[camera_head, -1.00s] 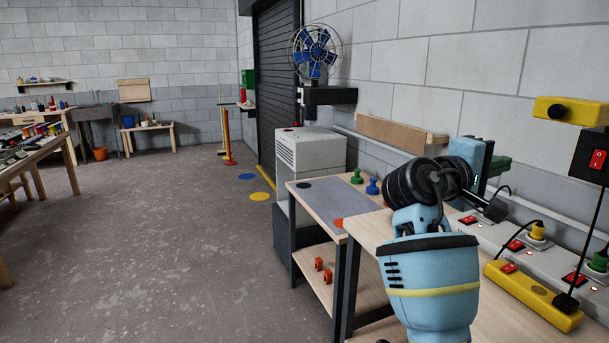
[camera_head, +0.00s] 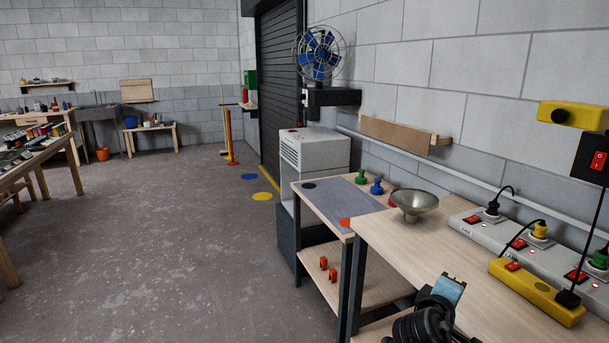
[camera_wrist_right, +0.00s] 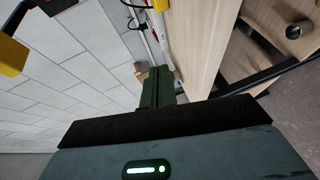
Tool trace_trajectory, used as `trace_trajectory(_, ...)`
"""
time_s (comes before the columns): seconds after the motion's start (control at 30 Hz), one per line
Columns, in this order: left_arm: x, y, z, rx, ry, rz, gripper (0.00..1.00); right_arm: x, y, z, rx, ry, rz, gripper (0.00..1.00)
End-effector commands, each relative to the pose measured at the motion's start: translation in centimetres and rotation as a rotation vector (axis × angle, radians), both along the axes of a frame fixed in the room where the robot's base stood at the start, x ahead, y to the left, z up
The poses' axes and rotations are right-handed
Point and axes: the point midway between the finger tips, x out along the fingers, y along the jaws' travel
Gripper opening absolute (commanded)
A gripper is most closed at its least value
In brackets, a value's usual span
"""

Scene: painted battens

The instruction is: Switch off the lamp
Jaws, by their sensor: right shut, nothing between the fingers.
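I cannot make out a lamp for certain. A grey power strip (camera_head: 470,228) lies along the back of the right bench, with red rocker switches, small lit red dots and black, yellow and green plugs. Its labels are too small to read surely. A yellow power strip (camera_head: 545,296) with a red switch (camera_head: 512,266) and a black plug lies in front of it. A black box with a red switch (camera_head: 598,160) is at the right edge, a cable below it. My right gripper (camera_wrist_right: 158,72) is shut and empty in the wrist view.
A metal bowl-shaped thing (camera_head: 413,205) stands on the bench (camera_head: 410,245). Green (camera_head: 361,177) and blue (camera_head: 377,187) knobbed pieces stand by the grey mat (camera_head: 345,200). A blue fan (camera_head: 320,55) is on a wall shelf.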

Motion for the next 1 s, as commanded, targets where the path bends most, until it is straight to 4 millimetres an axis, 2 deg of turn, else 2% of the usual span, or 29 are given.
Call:
trace_trajectory(0.03, 0.2, 0.0, 0.3, 0.001, -0.005, -0.001, 0.47, -1.2, 0.3, -3.0, 0.042, 0.015, 0.036, 0.0)
trace_trajectory(0.2, 0.6, 0.1, 0.8, 0.002, -0.017, 0.0, 0.47, -5.6, 1.9, -11.6, 0.221, 0.04, 0.143, 0.0)
trace_trajectory(0.37, 0.9, 0.2, 1.2, 0.004, -0.026, -0.002, 0.47, -11.3, 3.7, -18.4, 0.416, 0.063, 0.211, 0.0)
trace_trajectory(0.5, 1.1, 0.3, 1.6, 0.006, -0.034, -0.004, 0.47, -17.3, 5.4, -23.3, 0.603, 0.084, 0.242, 0.0)
trace_trajectory(0.57, 1.2, 0.3, 1.8, 0.007, -0.037, -0.004, 0.47, -20.1, 6.1, -24.9, 0.688, 0.091, 0.246, 0.0)
trace_trajectory(0.7, 1.5, 0.3, 2.2, 0.008, -0.046, -0.005, 0.47, -26.9, 7.7, -27.9, 0.888, 0.106, 0.232, 0.0)
trace_trajectory(0.9, 1.9, 0.4, 2.7, 0.008, -0.06, -0.004, 0.47, -36.3, 9.7, -29.8, 1.165, 0.113, 0.161, 0.0)
trace_trajectory(1.0, 2.0, 0.4, 2.9, 0.008, -0.063, -0.004, 0.47, -39.8, 10.3, -30.0, 1.269, 0.112, 0.118, 0.0)
